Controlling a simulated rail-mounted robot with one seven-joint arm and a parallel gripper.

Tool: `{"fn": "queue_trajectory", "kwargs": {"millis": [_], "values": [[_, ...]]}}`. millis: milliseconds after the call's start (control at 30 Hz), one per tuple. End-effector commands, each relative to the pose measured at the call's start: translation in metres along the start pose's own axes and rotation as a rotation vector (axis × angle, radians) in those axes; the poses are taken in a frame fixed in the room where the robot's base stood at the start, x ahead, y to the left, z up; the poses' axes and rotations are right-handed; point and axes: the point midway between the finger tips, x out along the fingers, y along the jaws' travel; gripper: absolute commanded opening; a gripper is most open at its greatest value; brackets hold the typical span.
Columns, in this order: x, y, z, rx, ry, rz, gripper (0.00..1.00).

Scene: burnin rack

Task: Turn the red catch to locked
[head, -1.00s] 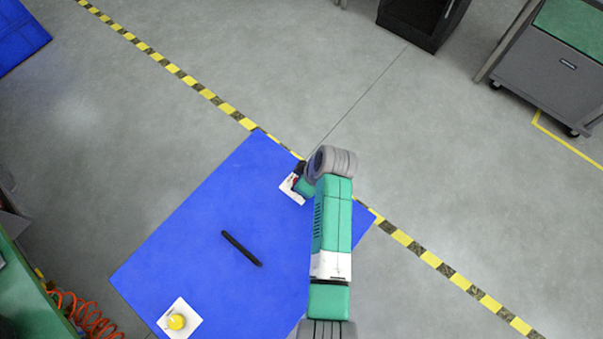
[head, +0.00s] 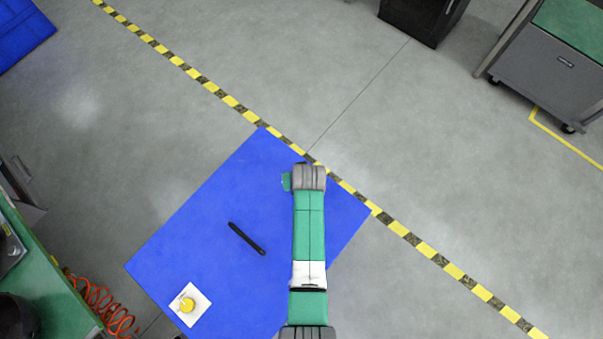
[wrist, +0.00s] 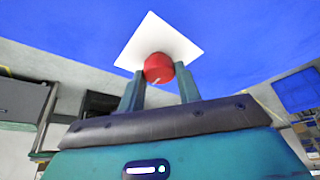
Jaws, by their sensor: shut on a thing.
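The red catch (wrist: 158,68) is a round knob on a white square plate (wrist: 150,35), seen in the wrist view. The plate sits on a blue panel. My gripper (wrist: 159,72) has one finger on each side of the catch and is shut on it. A small pale mark shows on the catch's near side, too small to read as a position. In the head view my arm hides the catch, its plate and my gripper.
In the head view, the blue panel (head: 200,235) also bears a black bar (head: 246,238) and a yellow knob (head: 187,305) on a white plate. A green-topped bench (head: 50,285) with a coiled red hose stands at lower left.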

Motion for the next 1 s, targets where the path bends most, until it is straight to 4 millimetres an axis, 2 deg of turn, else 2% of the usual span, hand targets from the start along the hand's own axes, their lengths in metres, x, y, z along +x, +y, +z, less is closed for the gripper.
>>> {"fn": "queue_trajectory", "kwargs": {"millis": [333,833,867,967,1000], "values": [[-0.0001,-0.0007,-0.0001,0.099,-0.001,0.041,0.11],[0.0005,-0.0008,0.0004,0.114,-0.001,0.046,0.11],[0.0005,-0.0008,0.0004,0.114,-0.001,0.046,0.36],[0.0005,-0.0008,0.0004,0.113,-0.001,0.046,0.55],[0.0005,-0.0008,0.0004,0.113,-0.001,0.046,0.56]]}}
